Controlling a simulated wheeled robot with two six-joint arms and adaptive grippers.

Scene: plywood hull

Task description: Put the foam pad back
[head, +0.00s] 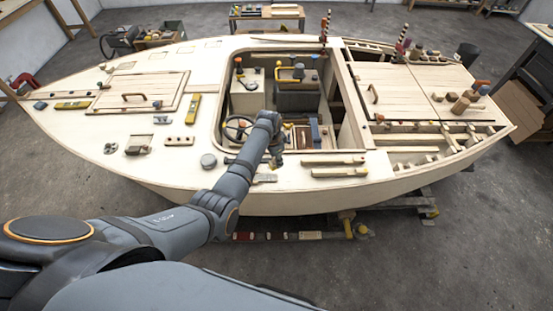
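I cannot pick out the foam pad for certain. A narrow blue piece (315,133) stands in the open cockpit of the plywood hull (150,178), right of a brown box (302,137). It is too small to tell what it is made of. My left arm reaches in from the lower left over the hull's near side. My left gripper (277,160) points down at the cockpit's near edge, left of the brown box. Its fingers are small and partly hidden by the wrist, so its opening and any held thing do not show. My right gripper is out of view.
A steering wheel (237,128) is at the cockpit's left. A flat grey tool (264,178) and wooden strips (339,172) lie on the near side deck. Yellow levels (193,108) and small fittings lie on the left deck. Hatch boards (400,91) cover part of the right end.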

